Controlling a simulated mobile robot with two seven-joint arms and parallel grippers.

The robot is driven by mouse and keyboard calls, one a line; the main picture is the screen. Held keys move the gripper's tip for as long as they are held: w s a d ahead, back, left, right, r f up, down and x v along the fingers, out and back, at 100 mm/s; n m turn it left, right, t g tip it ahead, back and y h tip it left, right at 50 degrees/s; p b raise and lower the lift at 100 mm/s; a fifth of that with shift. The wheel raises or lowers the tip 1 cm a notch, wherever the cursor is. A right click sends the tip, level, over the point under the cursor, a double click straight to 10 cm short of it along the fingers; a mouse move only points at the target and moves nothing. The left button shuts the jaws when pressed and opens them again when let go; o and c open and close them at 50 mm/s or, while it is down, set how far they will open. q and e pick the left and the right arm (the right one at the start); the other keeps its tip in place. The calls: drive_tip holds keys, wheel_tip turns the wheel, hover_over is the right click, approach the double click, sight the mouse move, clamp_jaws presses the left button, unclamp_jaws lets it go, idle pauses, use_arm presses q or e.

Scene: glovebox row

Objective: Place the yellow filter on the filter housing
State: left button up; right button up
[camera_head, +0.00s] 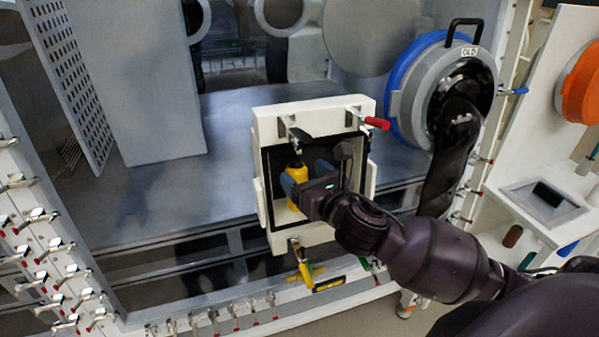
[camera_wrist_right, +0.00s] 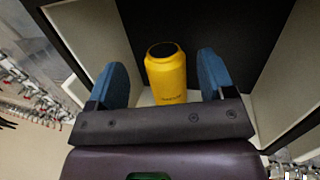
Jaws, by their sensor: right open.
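The yellow filter (camera_wrist_right: 167,75) is a yellow cylinder with a dark round top, seen in the right wrist view between my two blue fingers. It also shows in the head view (camera_head: 296,176), partly hidden by my gripper. My right gripper (camera_wrist_right: 170,82) is open, with a finger on either side of the filter; a gap shows on the left side, and contact cannot be made out. In the head view my right gripper (camera_head: 304,183) reaches into the open white housing box (camera_head: 265,120), where the filter stands. My left gripper is not in view.
Clamps with a red handle (camera_head: 376,123) and a yellow handle (camera_head: 305,274) sit on the box's frame. A round port (camera_head: 408,100) with a blue ring and a dark glove is to the right. A white side shelf (camera_head: 510,190) stands farther right.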

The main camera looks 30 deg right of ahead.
drive_tip(key=s, duration=0.9)
drive_tip(key=shift+s, duration=0.35)
